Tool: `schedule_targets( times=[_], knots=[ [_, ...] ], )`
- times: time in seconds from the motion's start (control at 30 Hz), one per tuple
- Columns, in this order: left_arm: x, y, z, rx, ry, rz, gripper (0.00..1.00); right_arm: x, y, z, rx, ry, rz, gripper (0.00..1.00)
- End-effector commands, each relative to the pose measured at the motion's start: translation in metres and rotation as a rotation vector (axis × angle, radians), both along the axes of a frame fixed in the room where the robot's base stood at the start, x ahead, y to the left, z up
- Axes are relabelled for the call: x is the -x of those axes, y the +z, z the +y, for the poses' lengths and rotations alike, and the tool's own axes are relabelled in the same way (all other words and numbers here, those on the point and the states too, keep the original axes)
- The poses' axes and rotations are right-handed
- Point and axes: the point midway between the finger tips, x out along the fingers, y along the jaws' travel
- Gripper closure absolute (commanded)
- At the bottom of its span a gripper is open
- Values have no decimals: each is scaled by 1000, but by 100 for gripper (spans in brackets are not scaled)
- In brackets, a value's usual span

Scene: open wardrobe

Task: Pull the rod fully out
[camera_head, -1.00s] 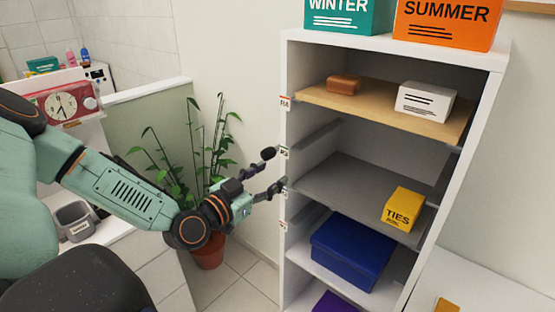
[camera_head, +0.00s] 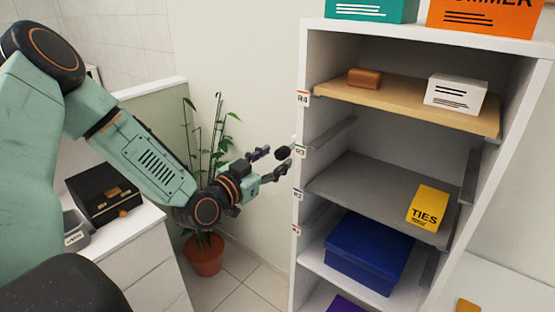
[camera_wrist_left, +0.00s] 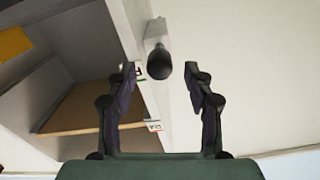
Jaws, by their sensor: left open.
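The rod shows as a dark round knob (camera_head: 283,152) at the wardrobe's left front edge, beside the R3 label. In the left wrist view the black knob (camera_wrist_left: 158,66) sits on a short pale shaft (camera_wrist_left: 155,34). The rest of the rod is hidden. My left gripper (camera_head: 279,160) is open, its fingers pointing at the knob. In the left wrist view the fingers (camera_wrist_left: 163,78) stand either side of the knob's line, with a gap on both sides and no visible contact. My right gripper is out of view.
The open wardrobe (camera_head: 312,190) holds a wooden shelf (camera_head: 400,100), a grey shelf (camera_head: 345,185) with a yellow TIES box (camera_head: 427,207), and a blue box (camera_head: 368,252). A potted plant (camera_head: 203,255) stands behind my left arm. A black case (camera_head: 103,198) sits on the counter.

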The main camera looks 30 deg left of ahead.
Motion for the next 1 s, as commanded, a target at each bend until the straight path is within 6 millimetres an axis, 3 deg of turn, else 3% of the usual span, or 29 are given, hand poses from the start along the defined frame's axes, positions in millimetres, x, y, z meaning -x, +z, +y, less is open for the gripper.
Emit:
schedule_targets(
  times=[0.3,0.7,1.0],
  knots=[
    [-23,0,-2,-3,-1,1,48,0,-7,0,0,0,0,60],
    [-27,1,1,0,0,-1,48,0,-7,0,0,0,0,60],
    [-27,1,2,0,1,-1,73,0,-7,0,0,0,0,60]
  ],
)
